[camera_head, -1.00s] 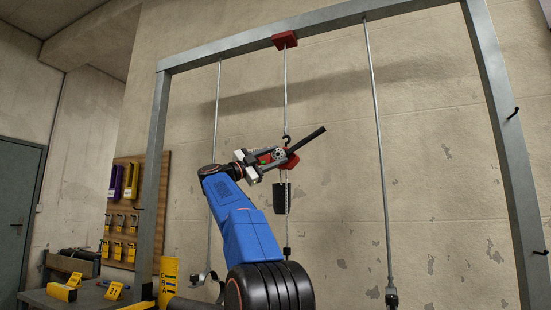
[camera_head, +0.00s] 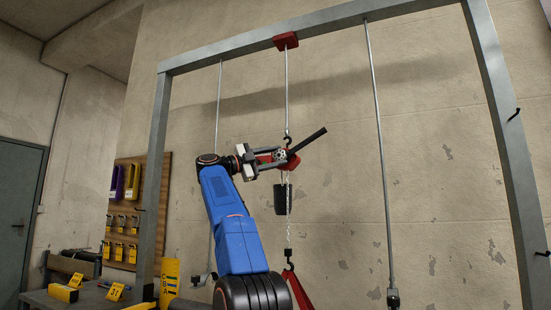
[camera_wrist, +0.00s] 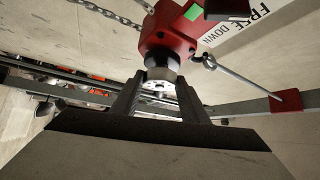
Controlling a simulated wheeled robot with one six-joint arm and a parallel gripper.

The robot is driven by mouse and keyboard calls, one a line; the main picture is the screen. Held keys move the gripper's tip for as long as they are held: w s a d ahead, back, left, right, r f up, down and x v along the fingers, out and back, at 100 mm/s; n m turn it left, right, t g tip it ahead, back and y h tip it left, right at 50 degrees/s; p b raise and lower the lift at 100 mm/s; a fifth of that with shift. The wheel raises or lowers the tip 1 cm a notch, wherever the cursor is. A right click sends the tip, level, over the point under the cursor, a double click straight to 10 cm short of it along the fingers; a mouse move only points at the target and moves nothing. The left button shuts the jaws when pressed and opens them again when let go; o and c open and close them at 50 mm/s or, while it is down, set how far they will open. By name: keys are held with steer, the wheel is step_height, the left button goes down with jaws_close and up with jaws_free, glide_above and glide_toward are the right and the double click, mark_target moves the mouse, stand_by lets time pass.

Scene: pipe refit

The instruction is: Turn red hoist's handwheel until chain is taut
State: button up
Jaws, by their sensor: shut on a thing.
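The red hoist (camera_head: 281,156) hangs from a hook under the frame's top beam, with a black lever (camera_head: 312,138) sticking out up and right. It also shows in the wrist view (camera_wrist: 168,30), at the top. My gripper (camera_head: 268,160) is at the hoist's left side. In the wrist view, its two dark fingers are shut on the handwheel (camera_wrist: 160,84), a round pale and dark part below the red body. The load chain (camera_head: 289,222) drops from the hoist to a dark hook (camera_head: 289,258). A red sling (camera_head: 299,290) hangs below that hook, partly hidden by my arm.
A black chain bucket (camera_head: 283,198) hangs under the hoist. Steel rods (camera_head: 377,150) hang on both sides within the grey frame (camera_head: 500,140). A bench with yellow number markers (camera_head: 115,291) and a tool board (camera_head: 128,205) stand at the left.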

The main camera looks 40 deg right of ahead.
steer(key=shift+s, duration=0.1)
steer(key=o, duration=1.1)
steer(key=shift+c, duration=0.2)
steer(key=v, duration=1.7)
steer(key=shift+a, duration=0.1)
